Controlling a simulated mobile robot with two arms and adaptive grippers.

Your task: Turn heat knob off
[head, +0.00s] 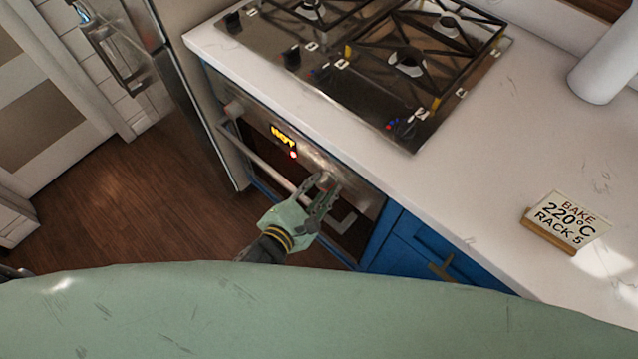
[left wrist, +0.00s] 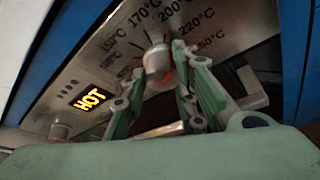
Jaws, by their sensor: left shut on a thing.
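The heat knob (left wrist: 156,62) is a round silver knob on the oven's front panel, in the upper middle of the left wrist view. Temperature marks such as 170°C, 200°C and 220°C ring it, and a red mark shows at its lower right. My left gripper (head: 323,189), pale green with grey finger links, reaches the right part of the oven panel in the head view. Its fingers are shut on the heat knob, one on each side. In the head view the fingers mostly hide the knob. My right gripper is in neither view.
The oven's lit HOT display (head: 283,137) has a red light beside it. A second knob (head: 234,108) sits at the panel's left end. The oven handle (head: 262,160) runs below the panel. The gas hob (head: 370,95) and a bake sign (head: 566,221) are on the white counter.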

